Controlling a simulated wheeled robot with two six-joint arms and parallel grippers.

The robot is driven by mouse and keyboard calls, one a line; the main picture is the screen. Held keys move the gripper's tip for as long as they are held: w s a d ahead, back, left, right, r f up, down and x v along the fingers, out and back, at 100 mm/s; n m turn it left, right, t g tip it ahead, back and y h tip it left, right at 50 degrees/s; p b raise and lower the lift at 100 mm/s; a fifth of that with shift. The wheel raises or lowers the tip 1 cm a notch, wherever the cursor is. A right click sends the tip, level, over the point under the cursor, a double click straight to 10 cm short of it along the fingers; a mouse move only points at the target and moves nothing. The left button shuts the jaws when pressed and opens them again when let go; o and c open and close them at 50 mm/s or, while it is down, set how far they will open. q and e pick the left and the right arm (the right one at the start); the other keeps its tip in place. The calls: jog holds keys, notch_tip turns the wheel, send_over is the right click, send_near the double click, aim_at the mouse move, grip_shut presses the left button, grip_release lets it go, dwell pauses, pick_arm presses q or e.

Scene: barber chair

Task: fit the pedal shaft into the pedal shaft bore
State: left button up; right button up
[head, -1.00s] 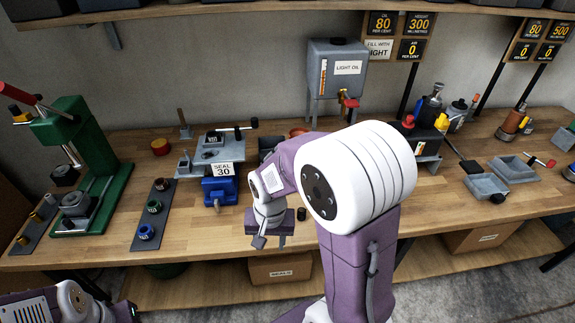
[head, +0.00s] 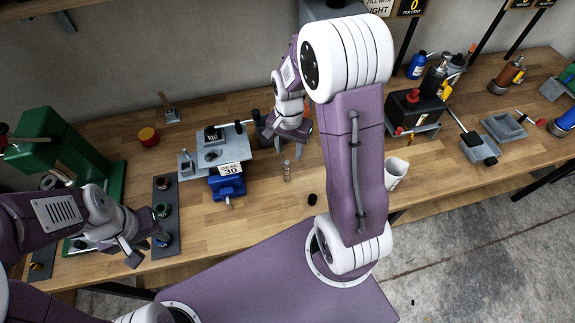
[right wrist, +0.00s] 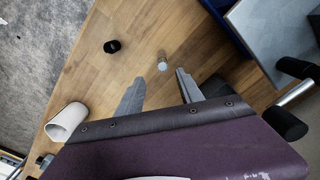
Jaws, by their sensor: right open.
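A small metal cylinder (head: 286,171), possibly the pedal shaft, stands on the bench. It also shows beyond my right fingertips in the right wrist view (right wrist: 162,63). My right gripper (head: 291,134) is open and empty above the bench, behind the cylinder in the head view. Its spread fingers show in the right wrist view (right wrist: 158,88). A grey metal fixture (head: 235,150) with a black knob sits left of it, above a blue vise (head: 227,186) and a "SEAL 30" label. I cannot make out the shaft bore. My left gripper (head: 149,251) looks open and empty at the front left.
A black cap (head: 312,199) lies near the cylinder. A green press (head: 75,150) and a dark strip with rings (head: 165,190) are at left. Bare bench lies around the cylinder.

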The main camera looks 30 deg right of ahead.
aim_at(286, 168)
jog(key=shift+s+f, duration=0.1)
jog(key=shift+f, duration=0.3)
jog(key=f, duration=0.2)
jog(key=f+p, duration=0.1)
jog(key=f, duration=0.2)
jog(key=a+f, duration=0.1)
jog(key=f, duration=0.2)
jog(key=shift+f, duration=0.15)
jog(key=shift+w+d+f, duration=0.1)
jog(key=shift+w+f, duration=0.15)
jog(key=shift+s+r, duration=0.1)
grip_shut()
